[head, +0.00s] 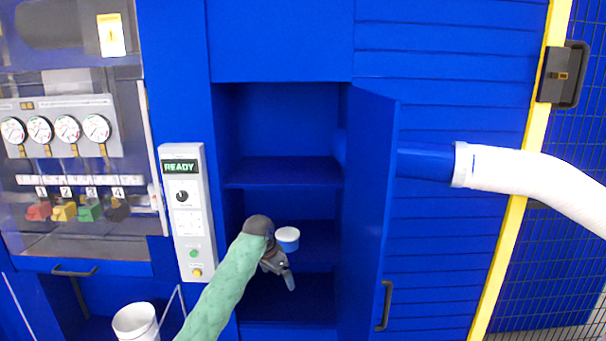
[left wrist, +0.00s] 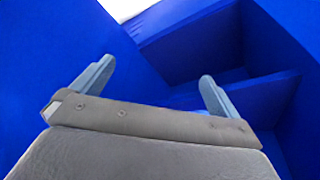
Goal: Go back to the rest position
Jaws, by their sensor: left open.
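My left arm, in a green sleeve, reaches in from the bottom of the head view. My left gripper (head: 288,277) is in front of the open blue cabinet (head: 285,110). In the left wrist view its two fingers (left wrist: 155,85) stand wide apart with nothing between them. A white-topped blue container (head: 287,238) stands on a cabinet shelf, just behind and above the gripper in the head view. My right gripper is not in view.
The cabinet door (head: 368,215) stands open to the right of the gripper. A control panel (head: 187,212) reading READY is on the left. A white bucket (head: 135,322) stands at the lower left. A white hose (head: 520,172) runs from the right side.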

